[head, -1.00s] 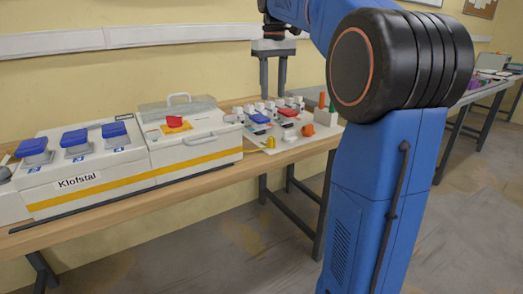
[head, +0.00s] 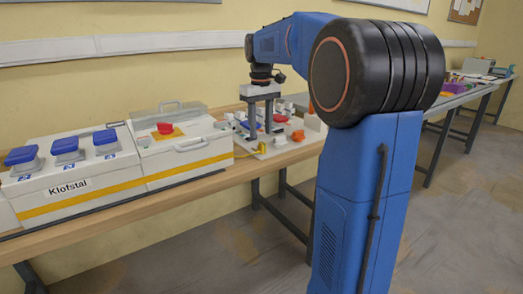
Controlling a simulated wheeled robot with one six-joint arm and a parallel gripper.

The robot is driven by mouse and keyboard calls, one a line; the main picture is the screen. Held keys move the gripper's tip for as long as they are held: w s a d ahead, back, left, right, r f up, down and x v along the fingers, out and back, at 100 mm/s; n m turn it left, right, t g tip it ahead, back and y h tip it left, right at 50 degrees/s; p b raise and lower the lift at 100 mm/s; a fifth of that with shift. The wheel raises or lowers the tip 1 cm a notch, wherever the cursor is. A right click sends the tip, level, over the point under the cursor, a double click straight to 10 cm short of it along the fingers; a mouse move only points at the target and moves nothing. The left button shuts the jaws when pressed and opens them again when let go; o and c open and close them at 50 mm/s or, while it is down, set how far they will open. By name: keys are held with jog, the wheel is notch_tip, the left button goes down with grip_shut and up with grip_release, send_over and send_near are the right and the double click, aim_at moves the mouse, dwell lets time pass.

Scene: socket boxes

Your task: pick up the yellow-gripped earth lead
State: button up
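The yellow grip (head: 262,148) of the earth lead shows small near the front edge of the white board on the bench. My gripper (head: 260,138) points down over the left part of the board. Its two dark fingers are apart, with no object visible held between them. The fingertips appear just above and behind the yellow grip in the picture; the exact gap cannot be told.
The white Klofstal box (head: 66,186) with blue-covered sockets stands left, beside a box with a red switch (head: 166,128). The board (head: 290,146) carries several small parts, including an orange knob (head: 298,136). A white block (head: 314,122) stands at its right.

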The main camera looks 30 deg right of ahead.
aim_at(262, 142)
jog(key=shift+s+f, duration=0.2)
jog(key=shift+f, duration=2.65)
jog(key=c, duration=1)
